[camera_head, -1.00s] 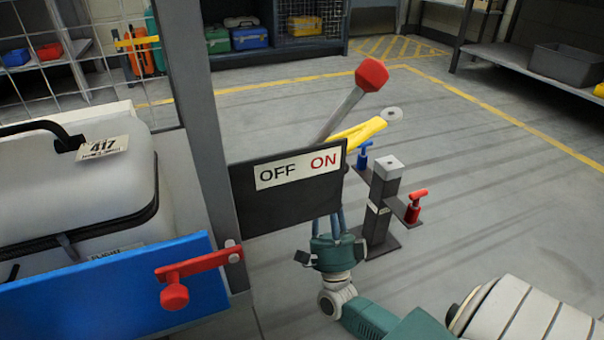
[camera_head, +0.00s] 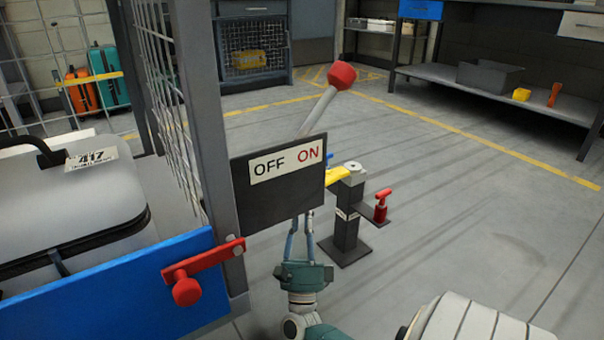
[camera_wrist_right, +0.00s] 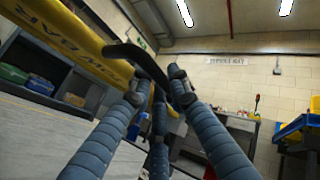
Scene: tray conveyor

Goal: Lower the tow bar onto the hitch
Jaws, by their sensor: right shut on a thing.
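The yellow tow bar (camera_head: 338,174) shows in the head view behind the OFF/ON sign, its pale eye end at the top of the dark hitch post (camera_head: 347,215). I cannot tell whether the eye is seated or just above it. In the right wrist view the tow bar (camera_wrist_right: 75,50) is large and slanted, with a black handle (camera_wrist_right: 135,55) beside it. My right gripper (camera_head: 301,222) is below the sign, fingertips hidden behind it; the wrist view shows its fingers (camera_wrist_right: 155,92) shut on the black handle. My left gripper is not in view.
The OFF/ON sign board (camera_head: 278,182) and a red-knobbed lever (camera_head: 341,76) stand close in front. A red clamp (camera_head: 381,206) sits beside the post. A blue-edged cart (camera_head: 120,290) with a white case fills the left. Floor to the right is clear.

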